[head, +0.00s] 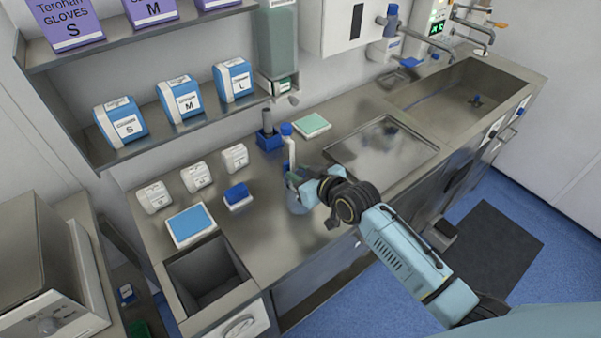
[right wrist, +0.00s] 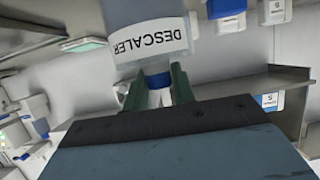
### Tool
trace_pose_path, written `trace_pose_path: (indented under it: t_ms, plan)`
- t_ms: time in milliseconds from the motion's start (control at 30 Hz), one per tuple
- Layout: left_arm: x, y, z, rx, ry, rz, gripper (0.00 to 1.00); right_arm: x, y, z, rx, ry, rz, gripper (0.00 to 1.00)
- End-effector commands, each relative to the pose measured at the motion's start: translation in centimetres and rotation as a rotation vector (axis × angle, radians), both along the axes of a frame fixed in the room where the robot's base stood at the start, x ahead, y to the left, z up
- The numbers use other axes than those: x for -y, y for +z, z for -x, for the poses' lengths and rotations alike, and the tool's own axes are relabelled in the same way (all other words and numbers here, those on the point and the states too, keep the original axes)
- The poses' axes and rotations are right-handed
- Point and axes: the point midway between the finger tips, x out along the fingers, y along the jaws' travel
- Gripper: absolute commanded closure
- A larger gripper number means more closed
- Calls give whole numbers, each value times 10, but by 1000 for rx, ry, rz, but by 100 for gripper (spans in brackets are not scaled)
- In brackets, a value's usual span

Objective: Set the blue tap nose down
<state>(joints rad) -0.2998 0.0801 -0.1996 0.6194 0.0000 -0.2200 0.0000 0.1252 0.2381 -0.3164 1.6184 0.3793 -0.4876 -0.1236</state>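My right gripper (head: 296,184) is over the middle of the steel counter. In the right wrist view its two green fingers (right wrist: 158,92) close from both sides on the blue and white neck of a bottle labelled DESCALER (right wrist: 140,28). I cannot tell which blue part is the tap named. My left gripper is not in view.
A slim white item with a blue cap (head: 288,140) stands behind my gripper, beside a blue holder (head: 270,141). A blue sponge-like block (head: 237,194), white boxes and a blue-topped tray (head: 190,225) lie left. An open bin (head: 207,275) is front left. The counter right of the gripper is fairly clear.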

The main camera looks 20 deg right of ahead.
Motion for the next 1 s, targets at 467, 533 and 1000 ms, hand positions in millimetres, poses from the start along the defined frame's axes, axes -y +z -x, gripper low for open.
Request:
trace_pose_path:
  t_ms: [467, 533, 1000]
  plan:
    - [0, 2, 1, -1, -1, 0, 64, 0, 4, 0, 1, 0, 0, 54]
    - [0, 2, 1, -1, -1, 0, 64, 2, 5, 4, -1, 0, 1, 54]
    - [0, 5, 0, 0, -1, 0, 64, 30, 36, 75, -1, 1, 2, 54]
